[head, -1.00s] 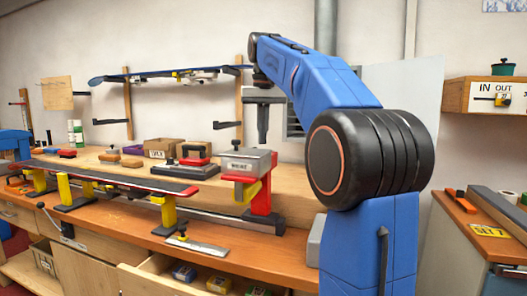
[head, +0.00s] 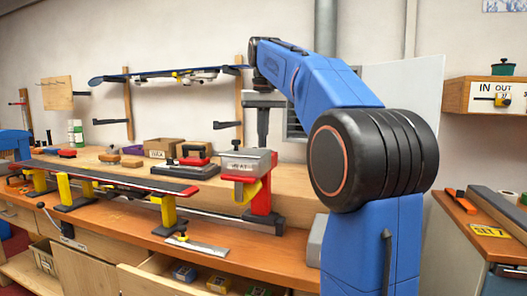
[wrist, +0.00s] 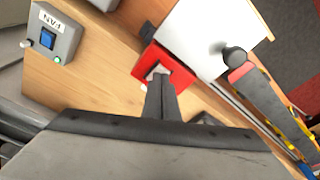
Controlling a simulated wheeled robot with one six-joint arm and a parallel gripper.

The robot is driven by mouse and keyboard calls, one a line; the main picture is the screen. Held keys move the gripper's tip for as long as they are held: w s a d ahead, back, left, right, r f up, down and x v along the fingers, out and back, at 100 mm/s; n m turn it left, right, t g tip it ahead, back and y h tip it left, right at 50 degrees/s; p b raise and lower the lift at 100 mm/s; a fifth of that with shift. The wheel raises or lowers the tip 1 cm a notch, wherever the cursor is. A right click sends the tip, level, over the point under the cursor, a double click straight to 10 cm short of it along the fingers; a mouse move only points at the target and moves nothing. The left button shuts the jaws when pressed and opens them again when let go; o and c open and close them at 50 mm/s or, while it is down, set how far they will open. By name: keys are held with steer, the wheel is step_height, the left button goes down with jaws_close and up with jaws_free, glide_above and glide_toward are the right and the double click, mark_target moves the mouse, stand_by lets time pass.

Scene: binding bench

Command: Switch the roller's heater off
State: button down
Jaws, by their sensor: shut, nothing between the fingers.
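A grey box (head: 246,163) with a label that seems to read HEAT sits on a red and yellow stand by the bench's long rail. My gripper (head: 262,145) points down just over it, fingers together and empty. In the wrist view my fingertips (wrist: 160,80) are over a red housing (wrist: 148,58) with a pale switch-like part (wrist: 157,72) in it. The fingers partly hide that part, so its position and any contact cannot be told. A grey box labelled FAN (wrist: 55,35), with a blue switch and a green lamp, is at upper left.
A white plate (wrist: 200,35) and a black knob (wrist: 234,58) lie right of the red housing in the wrist view. A long dark rail (head: 110,176) on yellow supports runs along the bench. An open drawer (head: 165,272) is below.

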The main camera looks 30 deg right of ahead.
steer(key=shift+f, duration=0.4)
stand_by(0.3)
step_height(320, 180, up, 7)
stand_by(0.9)
stand_by(0.5)
